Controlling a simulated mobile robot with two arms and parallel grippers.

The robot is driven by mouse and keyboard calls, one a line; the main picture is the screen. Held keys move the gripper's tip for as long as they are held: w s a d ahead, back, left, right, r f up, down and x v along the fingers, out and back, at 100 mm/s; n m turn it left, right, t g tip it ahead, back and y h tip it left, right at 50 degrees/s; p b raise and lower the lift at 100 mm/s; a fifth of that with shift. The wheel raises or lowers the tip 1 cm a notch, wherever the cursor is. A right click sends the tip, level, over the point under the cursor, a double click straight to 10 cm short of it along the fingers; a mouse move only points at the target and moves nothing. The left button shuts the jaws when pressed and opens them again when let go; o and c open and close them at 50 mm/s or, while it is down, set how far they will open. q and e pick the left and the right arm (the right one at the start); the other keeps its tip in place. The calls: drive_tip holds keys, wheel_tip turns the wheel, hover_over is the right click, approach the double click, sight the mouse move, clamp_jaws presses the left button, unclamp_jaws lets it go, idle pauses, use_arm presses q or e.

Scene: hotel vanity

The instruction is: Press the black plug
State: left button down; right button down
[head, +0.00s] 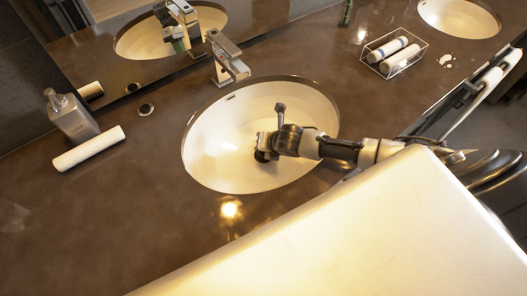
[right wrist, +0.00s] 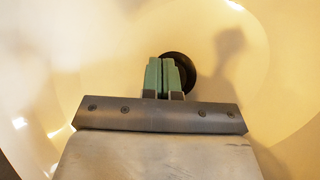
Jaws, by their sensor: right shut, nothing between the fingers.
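The black plug (right wrist: 187,68) is a dark round disc at the bottom of the white sink basin (head: 215,155). In the right wrist view, the shut fingertips of my right gripper (right wrist: 166,75) overlap the plug's left part. I cannot tell whether they touch it. In the head view my right gripper (head: 262,150) is down inside the basin and hides most of the plug. It holds nothing. My left gripper is not in view.
A chrome faucet (head: 226,60) stands behind the basin. A wire basket (head: 393,52) with rolled towels sits at the back right, near a second basin (head: 458,17).

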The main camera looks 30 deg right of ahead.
drive_tip(key=shift+f, duration=0.6)
idle(0.5)
drive_tip(key=shift+r, duration=0.1)
drive_tip(key=shift+r+p, duration=0.65)
drive_tip(key=shift+r, duration=0.1)
wheel_tip(320, 180, up, 6)
drive_tip(key=p, duration=0.6)
drive_tip(key=shift+r, duration=0.1)
